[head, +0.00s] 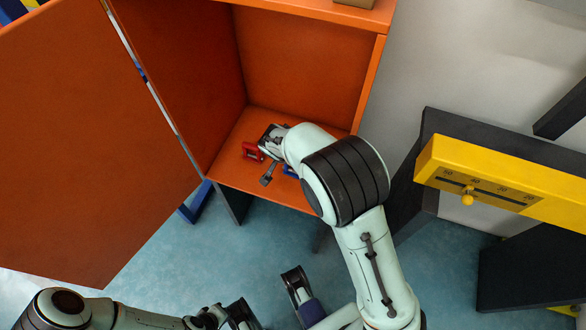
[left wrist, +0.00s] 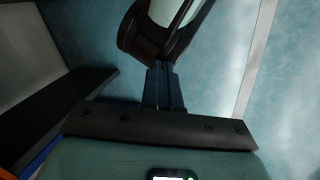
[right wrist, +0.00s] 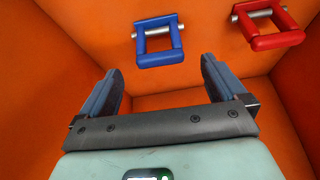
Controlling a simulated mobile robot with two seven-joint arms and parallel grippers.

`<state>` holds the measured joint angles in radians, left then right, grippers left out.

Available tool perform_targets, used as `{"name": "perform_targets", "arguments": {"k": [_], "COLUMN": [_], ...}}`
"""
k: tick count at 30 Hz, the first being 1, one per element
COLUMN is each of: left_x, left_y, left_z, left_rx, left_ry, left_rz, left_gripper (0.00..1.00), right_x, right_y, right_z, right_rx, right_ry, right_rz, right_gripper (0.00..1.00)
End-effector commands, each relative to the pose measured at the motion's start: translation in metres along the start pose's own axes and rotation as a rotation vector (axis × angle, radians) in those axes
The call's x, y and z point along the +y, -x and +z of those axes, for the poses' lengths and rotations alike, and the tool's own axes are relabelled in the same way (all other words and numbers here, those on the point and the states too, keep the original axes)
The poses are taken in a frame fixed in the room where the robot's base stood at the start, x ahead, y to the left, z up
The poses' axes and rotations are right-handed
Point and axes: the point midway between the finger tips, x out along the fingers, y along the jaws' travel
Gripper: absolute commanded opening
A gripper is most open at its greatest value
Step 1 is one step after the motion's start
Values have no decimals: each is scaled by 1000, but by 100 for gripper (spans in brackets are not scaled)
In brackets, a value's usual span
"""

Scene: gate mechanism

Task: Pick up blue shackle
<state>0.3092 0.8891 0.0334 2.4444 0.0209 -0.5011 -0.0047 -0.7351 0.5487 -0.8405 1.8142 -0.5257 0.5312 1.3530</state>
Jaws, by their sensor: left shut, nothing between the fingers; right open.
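The blue shackle (right wrist: 160,59) with a metal pin lies on the orange cabinet floor. In the right wrist view it is just beyond the fingertips, between their lines and untouched. In the head view the blue shackle (head: 290,171) is mostly hidden by my right arm. My right gripper (right wrist: 160,70) is open and empty inside the cabinet; it also shows in the head view (head: 267,158). My left gripper (left wrist: 166,68) is shut and empty, low over the blue floor, away from the cabinet.
A red shackle (right wrist: 277,41) lies beside the blue one, to its right in the right wrist view. The orange cabinet (head: 300,62) has close side walls and its door (head: 75,140) stands open at left. A yellow beam with a scale (head: 505,178) stands at right.

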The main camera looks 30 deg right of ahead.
Motion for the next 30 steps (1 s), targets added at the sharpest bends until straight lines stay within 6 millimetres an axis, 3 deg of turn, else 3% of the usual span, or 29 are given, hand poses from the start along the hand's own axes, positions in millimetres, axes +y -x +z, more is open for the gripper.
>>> {"name": "perform_targets", "arguments": {"k": [5, 15, 23, 24, 26, 30], "left_x": [-1, -9, -9, -9, -9, -9], "left_y": [-2, -22, -22, -22, -22, -22], "left_z": [-3, -35, -38, -38, -37, -37], "left_rx": [9, 96, 104, 104, 104, 103], "left_ry": [1, 8, 8, 8, 8, 8], "left_rz": [0, -6, -6, -6, -6, -6], "left_gripper": [0, 0, 0, 0, 0, 0], "right_x": [0, 0, 0, 0, 0, 0], "right_y": [-6, -52, -54, -54, -54, -54], "right_z": [0, 2, 1, 1, 1, 1], "right_rx": [0, -1, 0, 0, 0, 0], "right_ry": [1, 2, 2, 2, 2, 2], "right_rz": [0, 1, -1, -1, -1, -1], "right_gripper": [98, 98, 98, 95, 75, 30]}}
